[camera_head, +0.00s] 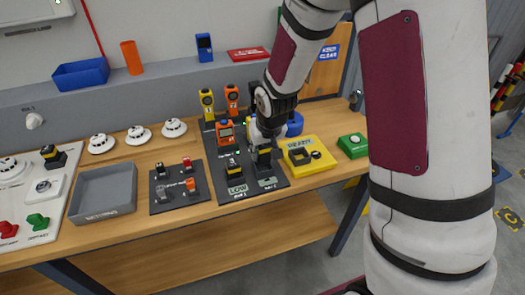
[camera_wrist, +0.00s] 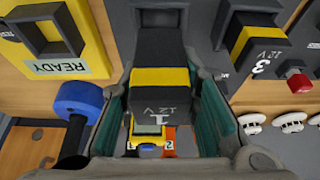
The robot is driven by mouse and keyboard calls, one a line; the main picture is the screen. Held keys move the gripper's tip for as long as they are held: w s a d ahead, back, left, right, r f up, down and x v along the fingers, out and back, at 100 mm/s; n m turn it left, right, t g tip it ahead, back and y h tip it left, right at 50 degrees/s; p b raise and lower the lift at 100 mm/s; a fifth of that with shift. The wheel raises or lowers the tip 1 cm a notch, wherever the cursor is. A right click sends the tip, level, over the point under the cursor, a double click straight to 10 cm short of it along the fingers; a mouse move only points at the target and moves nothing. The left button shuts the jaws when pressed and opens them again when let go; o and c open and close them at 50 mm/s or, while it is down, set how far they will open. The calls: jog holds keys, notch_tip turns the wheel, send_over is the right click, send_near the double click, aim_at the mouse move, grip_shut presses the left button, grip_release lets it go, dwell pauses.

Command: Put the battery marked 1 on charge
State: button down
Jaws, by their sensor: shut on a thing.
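The battery marked 1 (camera_wrist: 160,95), black with a yellow band and "12 V", is between the fingers of my gripper (camera_wrist: 165,110) in the wrist view. My gripper (camera_head: 262,125) is shut on it over the right part of the dark board (camera_head: 280,182). In the head view the battery's dark body (camera_head: 263,158) shows partly below the fingers. I cannot tell whether its lower end touches the board. The yellow unit (camera_head: 320,167) to the right has a black-rimmed opening; its label reads READY in the wrist view (camera_wrist: 80,22).
The battery marked 3 (camera_wrist: 243,45) stands beside battery 1 (camera_head: 233,168), above a LOW label. An orange device (camera_head: 225,132) and a blue round thing (camera_head: 295,124) are close to my gripper. A grey tray (camera_head: 102,191) is at left.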

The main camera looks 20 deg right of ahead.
jog(key=shift+r+p, duration=0.65)
jog(key=shift+r, duration=0.6)
jog(key=f, duration=0.1)
jog(key=s+f, duration=0.1)
jog(key=f, duration=0.1)
jog(key=shift+s+f, duration=0.25)
jog(key=shift+f, duration=0.1)
jog(key=shift+w+f+b, duration=0.25)
jog(key=shift+w+b, duration=0.2)
jog(key=shift+w, duration=0.35)
dwell(0.5)
jog(key=shift+f, duration=0.45)
dwell(0.6)
jog(key=c, duration=0.8)
grip_release()
